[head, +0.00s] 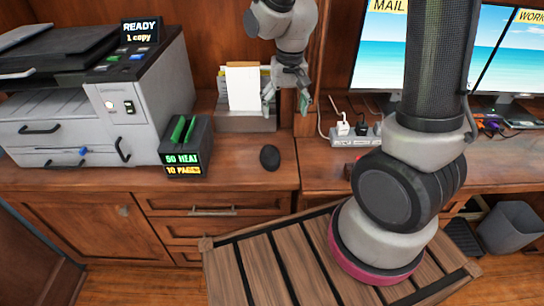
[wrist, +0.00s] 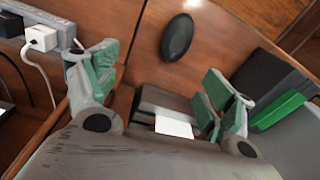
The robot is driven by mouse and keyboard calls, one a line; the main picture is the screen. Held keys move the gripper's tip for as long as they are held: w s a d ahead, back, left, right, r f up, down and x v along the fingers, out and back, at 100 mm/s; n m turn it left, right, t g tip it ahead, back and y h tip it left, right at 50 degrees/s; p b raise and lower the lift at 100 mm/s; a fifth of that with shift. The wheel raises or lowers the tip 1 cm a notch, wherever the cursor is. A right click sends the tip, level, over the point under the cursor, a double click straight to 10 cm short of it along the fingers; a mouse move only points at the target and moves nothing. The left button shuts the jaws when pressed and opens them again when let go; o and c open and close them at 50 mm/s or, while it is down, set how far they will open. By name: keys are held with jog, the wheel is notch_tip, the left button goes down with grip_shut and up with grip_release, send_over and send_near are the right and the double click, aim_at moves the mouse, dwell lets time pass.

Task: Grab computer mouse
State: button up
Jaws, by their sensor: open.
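The black computer mouse (head: 270,157) lies on the wooden desktop, in front of the file holder and right of the small black device. It also shows in the wrist view (wrist: 177,38), near the top middle, beyond my fingertips. The whole mouse is visible in both views.
A file holder (head: 245,122) with papers is behind the mouse. A power strip (head: 357,141) with plugs and monitors are right. The desktop around the mouse is clear.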

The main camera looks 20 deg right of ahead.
jog(key=g, duration=0.1)
send_over(270, 148)
jog(key=shift+m, duration=0.3)
jog(key=f, duration=0.8)
jog(key=shift+s+a+f, duration=0.2)
jog(key=shift+s+f, duration=0.15)
jog(key=shift+s, duration=0.05)
jog(key=f, duration=0.5)
jog(key=w+f, duration=0.1)
jog(key=f, duration=0.1)
jog(key=shift+d+f, duration=0.15)
jog(key=shift+f, duration=0.2)
jog(key=c, duration=1.1)
